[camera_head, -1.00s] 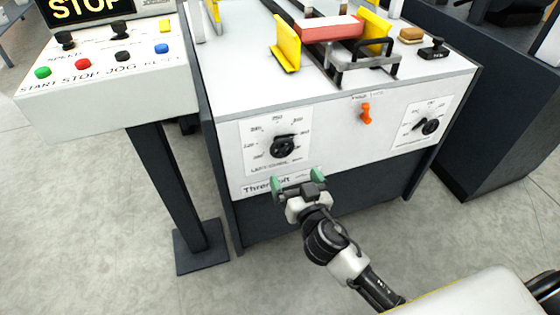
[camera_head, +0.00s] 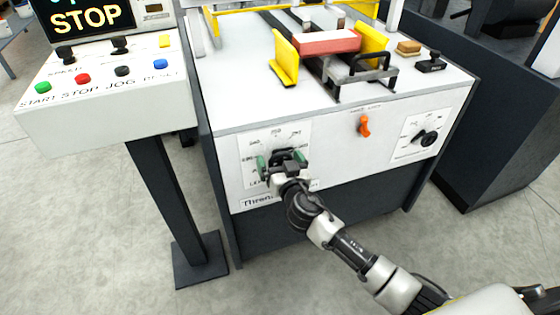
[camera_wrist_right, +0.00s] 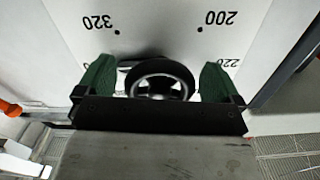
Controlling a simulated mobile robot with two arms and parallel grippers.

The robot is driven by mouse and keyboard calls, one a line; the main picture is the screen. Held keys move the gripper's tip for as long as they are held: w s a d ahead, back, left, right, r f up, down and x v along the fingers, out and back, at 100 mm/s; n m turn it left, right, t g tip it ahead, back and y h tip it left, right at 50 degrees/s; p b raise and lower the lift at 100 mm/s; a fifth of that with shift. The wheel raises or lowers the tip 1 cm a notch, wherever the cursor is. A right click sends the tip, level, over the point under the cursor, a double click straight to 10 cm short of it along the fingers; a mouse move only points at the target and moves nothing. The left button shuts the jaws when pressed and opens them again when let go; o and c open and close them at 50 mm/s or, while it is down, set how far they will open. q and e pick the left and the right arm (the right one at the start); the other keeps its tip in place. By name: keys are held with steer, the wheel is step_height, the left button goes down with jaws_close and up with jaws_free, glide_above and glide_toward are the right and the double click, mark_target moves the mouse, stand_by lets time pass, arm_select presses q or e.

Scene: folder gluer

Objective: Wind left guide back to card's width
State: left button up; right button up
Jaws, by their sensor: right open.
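The left guide knob is a black dial on the machine's white front panel; it shows in the right wrist view (camera_wrist_right: 160,80) between my fingers. In the head view my right gripper (camera_head: 282,162) covers much of the knob. The right gripper, with green fingertips, is open around the knob, one finger on each side; contact cannot be told. The dial face (camera_head: 250,140) carries printed numbers, with 320, 200 and 220 readable in the wrist view. The yellow left guide (camera_head: 285,60) stands left of the red card stack (camera_head: 328,41), with a gap between them. My left gripper is not in view.
An orange lever (camera_head: 365,126) and a second dial (camera_head: 426,137) sit to the right on the same panel. A control console (camera_head: 100,110) with coloured buttons and a STOP screen stands at left. A yellow guide (camera_head: 372,42) stands right of the cards.

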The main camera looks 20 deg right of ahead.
steer(key=shift+c, duration=0.3)
steer(key=c, duration=0.9)
steer(key=shift+o, duration=0.2)
